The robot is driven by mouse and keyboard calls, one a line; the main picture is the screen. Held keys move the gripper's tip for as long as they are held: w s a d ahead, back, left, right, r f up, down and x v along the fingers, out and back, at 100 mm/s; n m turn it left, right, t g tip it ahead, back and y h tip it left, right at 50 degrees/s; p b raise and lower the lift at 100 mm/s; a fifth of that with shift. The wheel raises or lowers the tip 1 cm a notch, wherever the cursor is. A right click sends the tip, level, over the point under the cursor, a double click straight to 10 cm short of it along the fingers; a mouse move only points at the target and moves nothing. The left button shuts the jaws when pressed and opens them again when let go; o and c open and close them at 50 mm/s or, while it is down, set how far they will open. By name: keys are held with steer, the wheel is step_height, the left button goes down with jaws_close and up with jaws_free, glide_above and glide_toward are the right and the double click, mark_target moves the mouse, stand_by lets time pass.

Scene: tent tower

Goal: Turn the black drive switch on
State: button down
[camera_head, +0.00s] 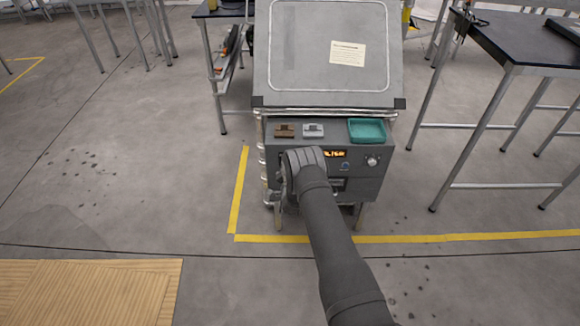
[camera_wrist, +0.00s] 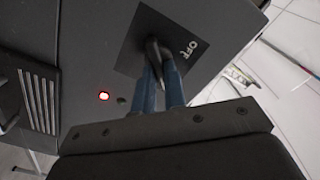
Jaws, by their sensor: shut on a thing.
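The black drive switch (camera_wrist: 153,44) is a small dark lever on a black square plate (camera_wrist: 135,50), in the upper middle of the wrist view. The word OFF is printed on the plate just right of it. My gripper (camera_wrist: 160,60) has its two blue fingers close together, with their tips on the switch. In the head view my gripper (camera_head: 286,182) is at the left part of the grey machine's front (camera_head: 375,180). There my arm hides the switch and part of the front.
A red light (camera_wrist: 103,96) glows near the plate. The machine front has a lit orange display (camera_head: 335,154) and a knob (camera_head: 372,161). A teal tray (camera_head: 367,130) and two small blocks, brown (camera_head: 285,130) and grey (camera_head: 313,130), sit on top. Black tables (camera_head: 530,42) stand right.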

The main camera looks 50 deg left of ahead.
steer(key=c, duration=1.5)
jaws_free()
steer(key=v, duration=1.7)
steer(key=shift+s+d+r, duration=0.1)
steer(key=shift+s+d, duration=0.05)
steer(key=x, duration=1.7)
steer(key=shift+w+a, duration=0.2)
